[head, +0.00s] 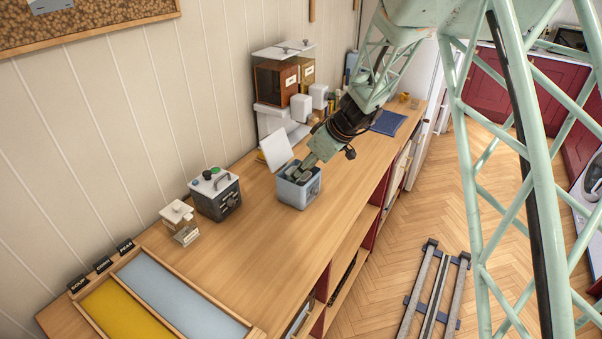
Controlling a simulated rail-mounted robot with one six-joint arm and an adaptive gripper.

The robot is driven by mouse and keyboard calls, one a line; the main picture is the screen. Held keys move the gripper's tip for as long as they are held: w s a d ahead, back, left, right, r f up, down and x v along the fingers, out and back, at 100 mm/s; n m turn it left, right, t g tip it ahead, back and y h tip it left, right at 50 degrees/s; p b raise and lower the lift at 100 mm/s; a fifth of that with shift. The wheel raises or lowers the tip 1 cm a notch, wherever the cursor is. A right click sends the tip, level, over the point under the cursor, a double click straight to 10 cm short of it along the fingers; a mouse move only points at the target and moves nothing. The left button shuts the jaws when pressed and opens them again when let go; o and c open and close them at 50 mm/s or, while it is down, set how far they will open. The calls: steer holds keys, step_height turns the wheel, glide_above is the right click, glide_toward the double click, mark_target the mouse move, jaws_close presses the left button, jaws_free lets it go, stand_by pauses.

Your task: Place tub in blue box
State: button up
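A blue-grey box (297,196) stands on the wooden counter, its pale lid (276,149) tilted up at the back left. My gripper (301,173) points down at the box's open top, with its fingertips at or just inside the opening. The picture is too small to tell whether the fingers are open or shut, or whether they hold anything. No tub can be made out clearly in the box; its inside is mostly hidden by my gripper. A small clear container with a white lid (179,215) stands farther left on the counter.
A dark box with a handle and knobs (217,194) stands left of the blue-grey box. Amber dispensers (277,82) and white containers stand behind. A divided yellow-and-blue tray (180,299) lies at the front left. The counter (250,245) between is clear.

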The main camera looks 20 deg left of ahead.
steer(key=shift+f+b, duration=0.2)
steer(key=shift+b, duration=0.15)
steer(key=o, duration=0.9)
steer(key=shift+c, duration=0.2)
steer(key=shift+r+p, duration=0.7)
steer(key=shift+p, duration=0.7)
steer(key=v, duration=1.2)
